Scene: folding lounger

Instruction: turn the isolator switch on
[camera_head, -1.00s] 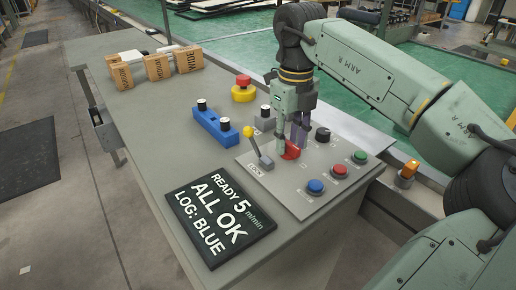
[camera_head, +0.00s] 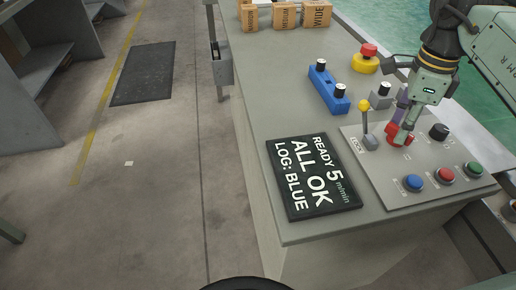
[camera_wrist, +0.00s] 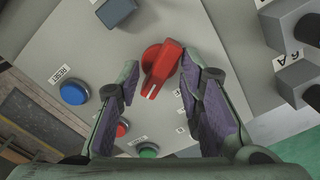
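The isolator switch appears to be the red rotary knob (camera_head: 393,139) on the grey control panel (camera_head: 375,190). In the wrist view the red knob (camera_wrist: 161,66) shows its handle slightly tilted, a white mark at its lower-left end. My gripper (camera_head: 402,127) points down at the knob. In the wrist view my gripper (camera_wrist: 160,80) has one finger on each side of the handle, with narrow gaps visible. The fingers look open around it; firm contact is not visible. The on and off markings cannot be read.
A yellow-tipped lever (camera_head: 364,115) stands close left of the knob. Blue (camera_head: 413,182), red (camera_head: 444,175) and green (camera_head: 473,168) buttons line the front, with a black knob (camera_head: 439,131) to the right. A display (camera_head: 313,180) reads "ALL OK". An emergency stop (camera_head: 366,58) stands behind.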

